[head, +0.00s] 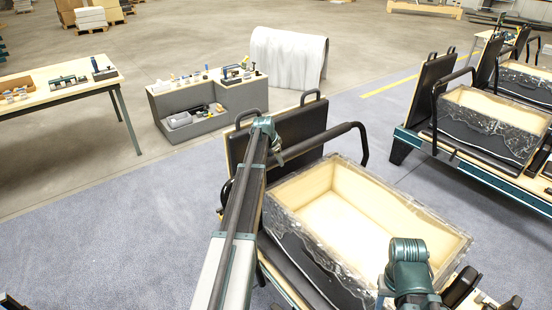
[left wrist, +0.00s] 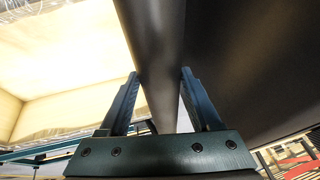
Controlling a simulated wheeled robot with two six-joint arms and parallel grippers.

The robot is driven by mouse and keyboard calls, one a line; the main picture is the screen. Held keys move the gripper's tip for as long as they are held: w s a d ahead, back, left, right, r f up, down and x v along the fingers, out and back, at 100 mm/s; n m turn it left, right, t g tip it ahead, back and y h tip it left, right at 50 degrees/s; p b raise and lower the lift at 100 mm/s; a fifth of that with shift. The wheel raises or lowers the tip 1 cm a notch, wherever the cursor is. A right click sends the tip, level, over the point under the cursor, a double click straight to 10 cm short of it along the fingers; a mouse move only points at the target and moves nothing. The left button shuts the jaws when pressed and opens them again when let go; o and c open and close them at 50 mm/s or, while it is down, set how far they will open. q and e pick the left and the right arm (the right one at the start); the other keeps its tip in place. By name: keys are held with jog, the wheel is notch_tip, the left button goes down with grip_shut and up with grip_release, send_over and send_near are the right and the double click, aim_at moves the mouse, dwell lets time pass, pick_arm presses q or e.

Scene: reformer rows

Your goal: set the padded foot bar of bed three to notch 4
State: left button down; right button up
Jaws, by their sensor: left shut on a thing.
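The padded foot bar (head: 325,138) is a thick black bar across the nearest reformer bed, with its right end bending down beside the box. My left gripper (head: 279,157) is at the left part of this bar. In the left wrist view the dark bar (left wrist: 160,60) runs between the two fingers of my left gripper (left wrist: 158,88), which is shut on it. The notches are not visible, so I cannot tell the bar's setting. Part of my right arm shows at the lower right, but its gripper is not in view.
An open, pale-lined box (head: 450,237) in clear wrap sits on the near bed, close to the bar. A black upright board (head: 300,122) stands behind the bar. More beds (head: 490,120) stand at right. A grey stepped unit (head: 180,130) and a table (head: 60,75) stand beyond.

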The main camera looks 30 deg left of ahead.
pick_arm(q)
jog(key=s+d+f+y+b, duration=0.1)
jog(key=s+d+b, duration=0.2)
jog(key=d, duration=1)
jog(key=s+d+f+t+y+b, duration=0.1)
jog(key=s+d+f+y+b, duration=0.1)
jog(key=s+d, duration=0.6)
jog(key=s+d+f+m+t+y+b, duration=0.1)
jog(key=s+d+b, duration=0.3)
jog(key=d, duration=1.3)
jog(key=shift+s+d+f+y, duration=0.35)
jog(key=shift+s+f+y, duration=0.05)
jog(key=shift+s+y, duration=0.25)
jog(key=shift+t, duration=0.3)
jog(key=shift+c, duration=2.1)
grip_release()
jog(key=shift+d, duration=0.1)
jog(key=shift+o, duration=1.3)
jog(key=shift+d, duration=0.15)
jog(key=shift+o, duration=0.3)
jog(key=shift+r, duration=0.1)
